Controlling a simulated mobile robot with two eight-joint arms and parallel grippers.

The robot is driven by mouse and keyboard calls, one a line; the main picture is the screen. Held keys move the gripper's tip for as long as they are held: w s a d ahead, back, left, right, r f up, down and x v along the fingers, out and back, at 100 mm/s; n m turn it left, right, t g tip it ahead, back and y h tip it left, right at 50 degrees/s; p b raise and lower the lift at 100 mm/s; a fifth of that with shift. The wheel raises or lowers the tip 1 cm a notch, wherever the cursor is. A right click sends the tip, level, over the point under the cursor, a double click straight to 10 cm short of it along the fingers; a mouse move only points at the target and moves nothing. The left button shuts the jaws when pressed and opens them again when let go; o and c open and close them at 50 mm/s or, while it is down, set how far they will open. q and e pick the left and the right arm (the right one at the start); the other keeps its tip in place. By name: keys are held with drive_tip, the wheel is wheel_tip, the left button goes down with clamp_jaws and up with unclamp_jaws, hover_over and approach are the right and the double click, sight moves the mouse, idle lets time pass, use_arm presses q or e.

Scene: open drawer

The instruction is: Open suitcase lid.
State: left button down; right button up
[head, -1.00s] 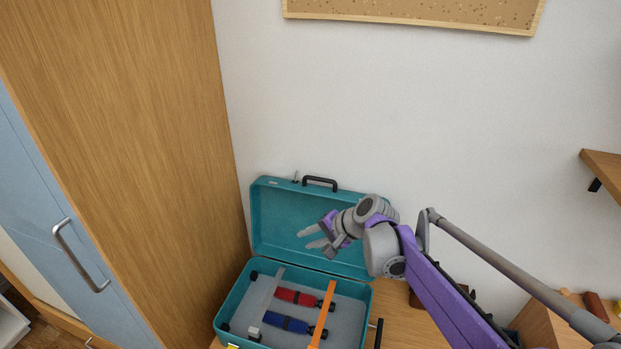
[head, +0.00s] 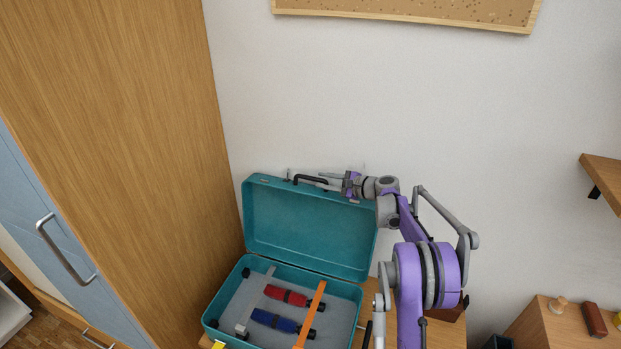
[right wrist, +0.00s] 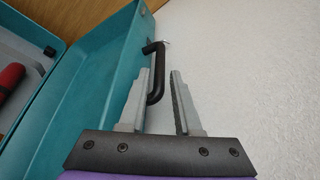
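The teal suitcase (head: 251,261) stands open on a wooden surface, its lid (head: 310,230) raised upright close to the white wall. A black handle (head: 311,179) sits on the lid's top edge; it also shows in the right wrist view (right wrist: 155,75). My right gripper (head: 325,182) is at the lid's top edge beside the handle. In the right wrist view its two fingers (right wrist: 160,100) are apart, with part of the handle between them and nothing visibly clamped. My left gripper is not in view.
Inside the suitcase lie a red tool (head: 287,295), a blue tool (head: 275,320) and an orange strip (head: 312,312). A tall wooden cabinet (head: 120,130) is close on the left. A small wooden unit with several items (head: 565,330) stands at the right.

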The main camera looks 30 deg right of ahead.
sight(315, 179)
drive_tip(key=x, duration=0.5)
drive_tip(key=shift+w+a+f+p, duration=0.1)
drive_tip(key=shift+w+f+p, duration=0.1)
drive_tip(key=shift+w+p, duration=0.15)
clamp_jaws()
idle(1.1)
